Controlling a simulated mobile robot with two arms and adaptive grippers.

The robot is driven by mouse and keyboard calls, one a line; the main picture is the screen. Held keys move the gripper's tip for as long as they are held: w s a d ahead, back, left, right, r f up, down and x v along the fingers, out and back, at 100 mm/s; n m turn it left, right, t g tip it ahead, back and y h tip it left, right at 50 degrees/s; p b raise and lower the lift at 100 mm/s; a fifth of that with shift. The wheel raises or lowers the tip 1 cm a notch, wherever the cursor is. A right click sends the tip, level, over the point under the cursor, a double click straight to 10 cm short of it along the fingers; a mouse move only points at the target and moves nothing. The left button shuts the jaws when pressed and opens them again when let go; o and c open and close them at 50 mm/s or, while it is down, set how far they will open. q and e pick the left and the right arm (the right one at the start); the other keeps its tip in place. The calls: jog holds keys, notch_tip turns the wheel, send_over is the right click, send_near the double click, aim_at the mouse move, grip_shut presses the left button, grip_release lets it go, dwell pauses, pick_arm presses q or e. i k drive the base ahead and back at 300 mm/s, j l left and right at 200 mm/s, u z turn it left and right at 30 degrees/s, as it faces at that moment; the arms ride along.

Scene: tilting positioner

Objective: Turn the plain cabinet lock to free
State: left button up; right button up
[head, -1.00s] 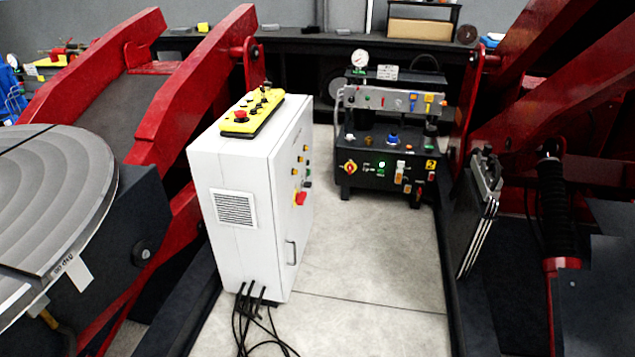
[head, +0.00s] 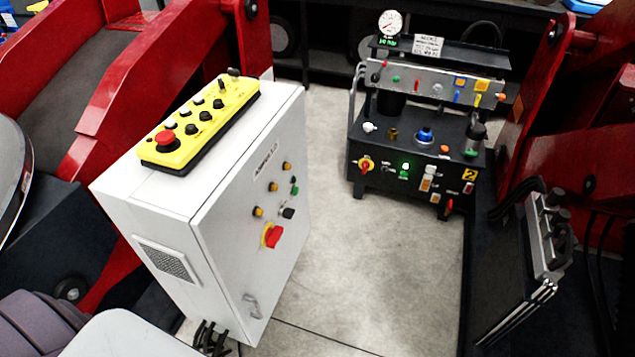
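The white cabinet (head: 160,215) stands upright at the centre left, with its door face (head: 240,215) turned to the right. The door carries several small yellow-ringed buttons, a green button (head: 294,190), a dark fitting (head: 288,213), a red rotary switch on a yellow plate (head: 271,236) and a handle (head: 253,306) low down. I cannot tell which of these, if any, is the plain lock, or how it is turned. Part of my own body shows at the lower left corner.
A yellow pendant with a red button (head: 200,122) lies on the cabinet top. A black hydraulic unit (head: 415,155) with a gauge stands behind right. Red positioner arms (head: 140,100) flank both sides. Grey floor (head: 350,250) between is clear.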

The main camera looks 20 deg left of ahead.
aim_at(288, 213)
jog(key=i+l+u, duration=0.1)
jog(key=i+u, duration=0.2)
jog(key=i, duration=0.25)
jog(key=i+l+u, duration=0.2)
jog(key=i+u, duration=0.15)
jog(key=i, duration=0.2)
